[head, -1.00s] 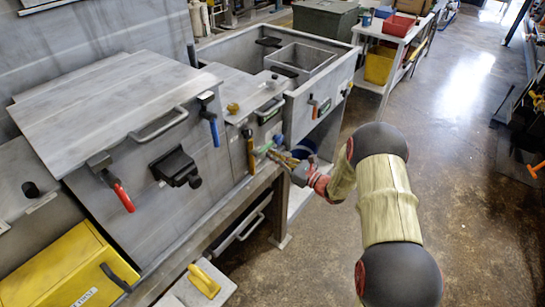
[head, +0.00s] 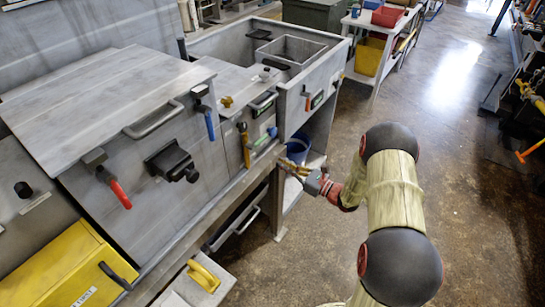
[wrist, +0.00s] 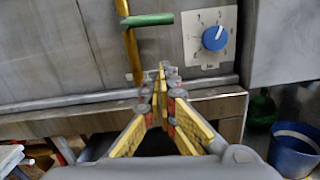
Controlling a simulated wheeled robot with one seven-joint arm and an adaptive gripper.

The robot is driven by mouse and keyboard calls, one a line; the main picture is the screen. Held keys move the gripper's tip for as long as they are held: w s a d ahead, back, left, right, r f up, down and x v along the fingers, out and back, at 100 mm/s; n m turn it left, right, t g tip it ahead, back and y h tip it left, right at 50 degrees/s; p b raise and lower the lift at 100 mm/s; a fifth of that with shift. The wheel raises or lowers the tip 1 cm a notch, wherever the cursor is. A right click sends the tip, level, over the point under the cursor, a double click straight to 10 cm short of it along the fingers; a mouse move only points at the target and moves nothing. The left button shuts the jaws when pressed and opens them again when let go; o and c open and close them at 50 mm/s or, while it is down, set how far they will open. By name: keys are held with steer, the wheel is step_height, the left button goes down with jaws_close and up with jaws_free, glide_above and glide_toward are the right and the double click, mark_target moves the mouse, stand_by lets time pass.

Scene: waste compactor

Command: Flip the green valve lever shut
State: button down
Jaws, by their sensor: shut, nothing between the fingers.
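The green valve lever (wrist: 147,20) is at the top of the wrist view. It lies roughly horizontal, across a vertical brass pipe (wrist: 134,60), with most of its length to the pipe's right. In the head view the lever (head: 262,141) is small, beside the brass pipe (head: 244,146) on the machine front. My gripper (head: 281,162) is to the right of and below the lever in the head view, apart from it. In the wrist view my gripper (wrist: 161,72) has its fingertips together and empty, below the lever.
A blue knob (wrist: 215,38) on a white plate is right of the lever. A ledge (wrist: 215,103) runs below the panel. A blue bucket (wrist: 293,145) stands lower right. A red-handled lever (head: 119,192) and a blue-handled lever (head: 209,124) stick out further left.

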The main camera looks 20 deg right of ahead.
steer(key=w+a+r+b, duration=0.3)
steer(key=w+a, duration=0.1)
steer(key=w, duration=0.2)
steer(key=shift+r, duration=0.35)
stand_by(0.8)
steer(key=shift+w+d+r+p, duration=0.15)
steer(key=shift+r+p, duration=0.4)
steer(key=shift+r, duration=0.15)
